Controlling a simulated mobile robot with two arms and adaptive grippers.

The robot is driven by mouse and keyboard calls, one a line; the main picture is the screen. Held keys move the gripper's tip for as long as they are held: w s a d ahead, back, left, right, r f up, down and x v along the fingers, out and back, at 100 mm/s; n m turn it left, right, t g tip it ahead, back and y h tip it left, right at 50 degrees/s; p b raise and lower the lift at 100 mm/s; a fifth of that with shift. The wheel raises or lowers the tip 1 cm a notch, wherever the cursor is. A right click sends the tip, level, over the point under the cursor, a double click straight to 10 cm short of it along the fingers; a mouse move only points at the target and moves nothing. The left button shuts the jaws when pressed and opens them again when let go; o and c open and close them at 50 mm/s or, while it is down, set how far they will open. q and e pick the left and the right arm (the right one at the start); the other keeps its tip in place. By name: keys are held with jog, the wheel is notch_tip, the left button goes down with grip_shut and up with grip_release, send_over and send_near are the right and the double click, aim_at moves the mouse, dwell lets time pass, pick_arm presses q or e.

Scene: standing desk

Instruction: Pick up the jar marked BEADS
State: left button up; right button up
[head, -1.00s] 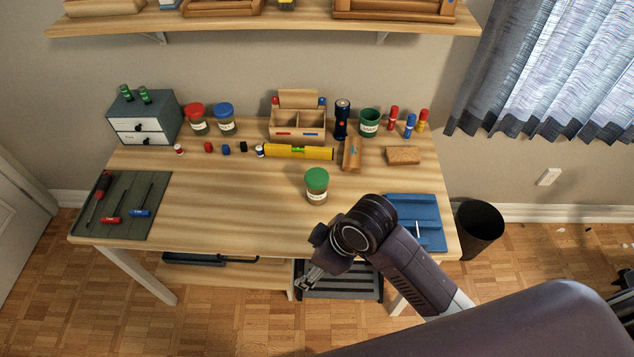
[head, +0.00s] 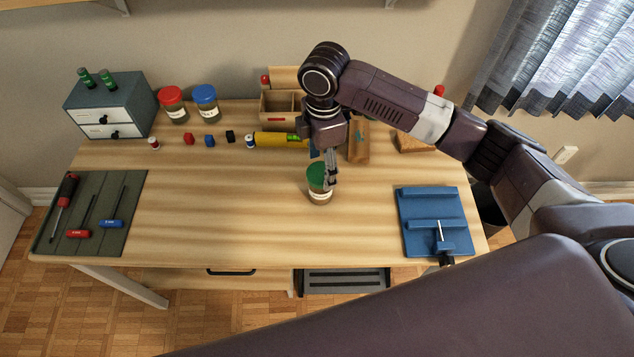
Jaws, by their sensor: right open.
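A jar with a green lid (head: 317,195) stands upright near the middle of the desk. Jars with a red lid (head: 174,108) and a blue lid (head: 206,106) stand at the back left. Each has a pale label, but the writing is too small to read, so I cannot tell which is marked BEADS. My right gripper (head: 330,182) is open and points down at the green-lidded jar. Its fingers overlap the right part of the lid in the picture; I cannot tell whether they touch it. My left gripper is not in view.
A small drawer cabinet (head: 88,123) and a tool mat (head: 130,193) are at the left. A yellow level (head: 272,140), a wooden caddy (head: 271,108) and small items line the back. A blue tray (head: 415,236) lies at the right. The desk left of the green-lidded jar is clear.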

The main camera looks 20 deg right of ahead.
jog(key=shift+d+f, duration=0.15)
jog(key=shift+f, duration=0.3)
jog(key=shift+b, duration=0.4)
jog(key=shift+f, duration=0.2)
jog(key=f, duration=0.2)
jog(key=f+p, duration=0.1)
jog(key=f, duration=0.3)
jog(key=shift+s+a+f, duration=0.1)
jog(key=shift+a+f, duration=0.05)
jog(key=shift+a, duration=0.1)
jog(key=shift+f, duration=0.6)
jog(key=c, duration=1.2)
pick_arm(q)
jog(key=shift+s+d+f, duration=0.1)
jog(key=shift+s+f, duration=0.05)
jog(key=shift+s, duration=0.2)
pick_arm(e)
jog(key=shift+r, duration=0.1)
jog(key=shift+c, duration=0.4)
jog(key=shift+r, duration=0.1)
